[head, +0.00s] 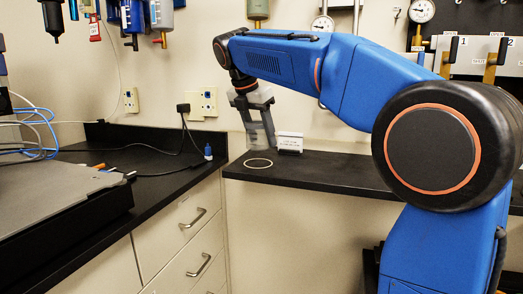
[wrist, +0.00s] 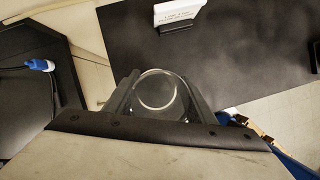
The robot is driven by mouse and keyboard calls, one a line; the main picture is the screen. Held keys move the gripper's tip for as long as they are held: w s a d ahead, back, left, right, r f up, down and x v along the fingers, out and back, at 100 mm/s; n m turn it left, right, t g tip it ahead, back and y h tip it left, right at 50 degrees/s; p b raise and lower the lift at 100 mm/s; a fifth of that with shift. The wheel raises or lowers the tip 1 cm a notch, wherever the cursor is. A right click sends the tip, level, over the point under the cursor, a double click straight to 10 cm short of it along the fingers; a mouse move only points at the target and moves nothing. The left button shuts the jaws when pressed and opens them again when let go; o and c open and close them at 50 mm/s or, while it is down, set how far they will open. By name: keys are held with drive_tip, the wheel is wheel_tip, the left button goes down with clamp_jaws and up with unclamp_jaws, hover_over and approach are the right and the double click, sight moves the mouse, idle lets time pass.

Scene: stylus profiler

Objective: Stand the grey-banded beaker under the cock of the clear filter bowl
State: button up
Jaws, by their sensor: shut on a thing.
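My gripper (head: 258,118) is shut on a clear beaker (head: 262,137), held upright above the dark right-hand counter, near its left end. In the wrist view the beaker (wrist: 160,82) sits between my two fingers (wrist: 158,98); its grey band cannot be made out clearly. A pale ring (head: 258,163) lies on the counter below it in the head view.
A small white placard (head: 290,141) stands on the right counter (head: 335,172) behind the beaker; it also shows in the wrist view (wrist: 178,14). Cables and a blue plug (head: 208,151) lie on the left counter. Gauges and valves line the right wall. The counter right of the ring is clear.

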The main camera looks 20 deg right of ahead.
sight(254, 128)
drive_tip(key=shift+w+d+f, duration=0.1)
drive_tip(key=shift+w+f, duration=0.05)
drive_tip(key=shift+f, duration=2.15)
drive_tip(key=shift+f, duration=0.1)
drive_tip(key=o, duration=1.5)
drive_tip(key=v, duration=0.7)
drive_tip(key=shift+r, duration=0.35)
